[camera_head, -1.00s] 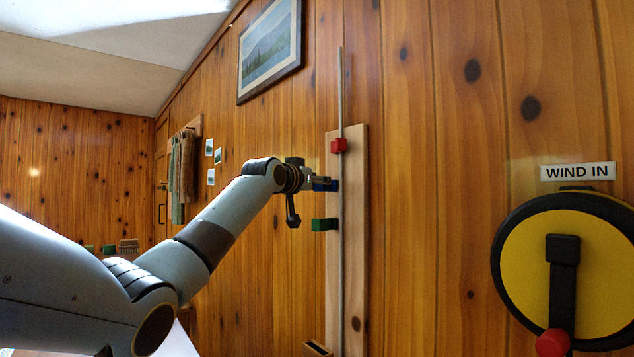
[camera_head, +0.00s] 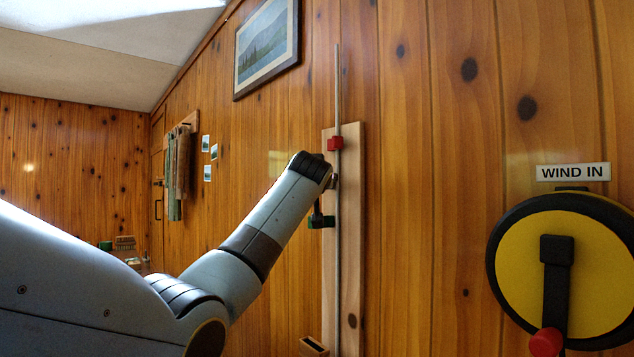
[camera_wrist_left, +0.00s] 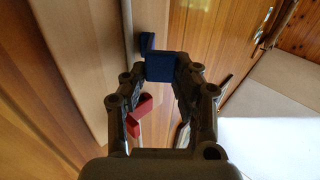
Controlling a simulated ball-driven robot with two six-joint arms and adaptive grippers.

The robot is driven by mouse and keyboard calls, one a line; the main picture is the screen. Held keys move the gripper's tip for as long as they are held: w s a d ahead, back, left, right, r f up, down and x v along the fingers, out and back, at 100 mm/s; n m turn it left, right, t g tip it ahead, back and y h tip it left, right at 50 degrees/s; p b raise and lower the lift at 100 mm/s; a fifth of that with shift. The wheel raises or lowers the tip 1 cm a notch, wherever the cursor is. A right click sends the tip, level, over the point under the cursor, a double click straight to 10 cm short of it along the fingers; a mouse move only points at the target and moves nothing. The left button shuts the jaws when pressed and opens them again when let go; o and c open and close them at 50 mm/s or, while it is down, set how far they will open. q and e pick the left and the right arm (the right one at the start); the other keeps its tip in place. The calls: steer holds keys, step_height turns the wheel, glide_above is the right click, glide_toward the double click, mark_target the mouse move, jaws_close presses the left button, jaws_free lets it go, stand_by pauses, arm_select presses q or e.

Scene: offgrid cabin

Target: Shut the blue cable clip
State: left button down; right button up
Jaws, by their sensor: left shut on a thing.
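The blue cable clip (camera_wrist_left: 173,67) shows in the left wrist view between the fingertips of my left gripper (camera_wrist_left: 169,80), which is shut on it. A narrower blue part (camera_wrist_left: 147,43) of the clip stands up at its left, beside the grey cable or rod (camera_wrist_left: 128,18). I cannot tell whether the clip is fully closed. In the head view my left arm's wrist covers the blue clip and most of the gripper, in front of the pale wooden board (camera_head: 350,240). My right gripper is not in view.
A green clip (camera_head: 320,221) sits below, close to my wrist. A yellow crank wheel (camera_head: 520,260) labelled WIND IN is at the right. The wall between is clear.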

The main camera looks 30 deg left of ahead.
arm_select(q)
steer(key=shift+w+d+f+n+g+y+b, duration=0.15)
steer(key=shift+d+n+g+y+b, duration=0.35)
steer(key=shift+n+g+y+b, duration=0.85)
steer(key=shift+w+d+r+n+g+y+b, duration=0.1)
steer(key=shift+w+d+n+g+y+b, duration=0.4)
steer(key=shift+b, duration=1.3)
steer(key=shift+d+f+n+g+y+b, duration=0.1)
steer(key=shift+d+n+g+y+b, duration=0.4)
steer(key=shift+n+g+y+b, duration=0.9)
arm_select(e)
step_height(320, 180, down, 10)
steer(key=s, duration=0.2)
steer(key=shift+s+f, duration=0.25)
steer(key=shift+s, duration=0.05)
arm_select(q)
steer(key=shift+m, duration=0.25)
steer(key=c, duration=1.2)
jaws_free()
steer(key=shift+s+a, duration=0.15)
steer(key=shift+c, duration=0.2)
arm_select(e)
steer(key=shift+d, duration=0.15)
arm_select(q)
steer(key=v, duration=1.2)
steer(key=shift+f, duration=0.2)
steer(key=shift+c, duration=0.2)
